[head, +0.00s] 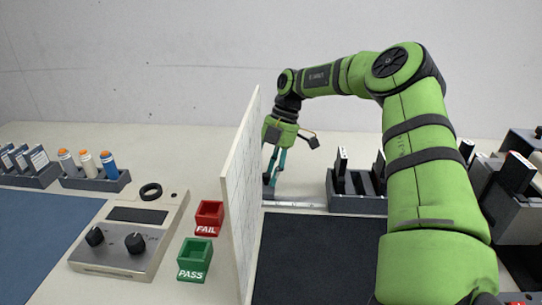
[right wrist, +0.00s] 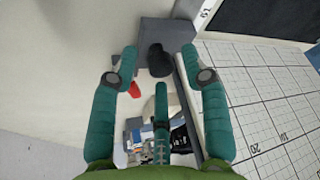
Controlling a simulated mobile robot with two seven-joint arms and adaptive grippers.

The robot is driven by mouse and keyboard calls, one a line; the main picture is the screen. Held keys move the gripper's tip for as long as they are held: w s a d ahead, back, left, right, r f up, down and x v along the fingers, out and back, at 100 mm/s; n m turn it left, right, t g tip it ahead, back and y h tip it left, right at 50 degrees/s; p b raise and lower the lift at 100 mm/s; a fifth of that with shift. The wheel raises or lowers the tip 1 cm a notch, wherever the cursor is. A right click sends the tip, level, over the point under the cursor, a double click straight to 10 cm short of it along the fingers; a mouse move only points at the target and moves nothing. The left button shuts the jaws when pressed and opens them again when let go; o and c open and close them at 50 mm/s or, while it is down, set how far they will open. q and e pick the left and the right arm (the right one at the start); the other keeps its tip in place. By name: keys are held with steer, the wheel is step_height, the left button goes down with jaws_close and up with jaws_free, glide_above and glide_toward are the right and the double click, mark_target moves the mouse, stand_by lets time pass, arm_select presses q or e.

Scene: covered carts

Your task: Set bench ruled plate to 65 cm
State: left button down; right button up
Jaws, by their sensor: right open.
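The ruled plate (head: 241,185) stands upright across the bench in the head view. In the right wrist view its gridded face (right wrist: 262,100) fills the right side, with printed numbers. At its far end, the right wrist view shows a grey block (right wrist: 170,34) with a black knob (right wrist: 159,60). My right gripper (head: 271,180) points down beside the plate's far end. Its fingers are open, with the knob between and beyond the fingertips in the wrist view; contact cannot be told. A pale scale strip (head: 300,205) runs right from the plate; its reading is not legible. My left gripper is not in view.
Left of the plate are a red FAIL box (head: 208,217), a green PASS box (head: 195,258) and a control box (head: 130,236) with two knobs. A dark mat (head: 315,255) lies right of it. A slotted grey rack (head: 347,203) stands behind the mat.

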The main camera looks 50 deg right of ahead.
steer(key=v, duration=1.1)
steer(key=shift+r, duration=0.3)
steer(key=shift+a, duration=0.1)
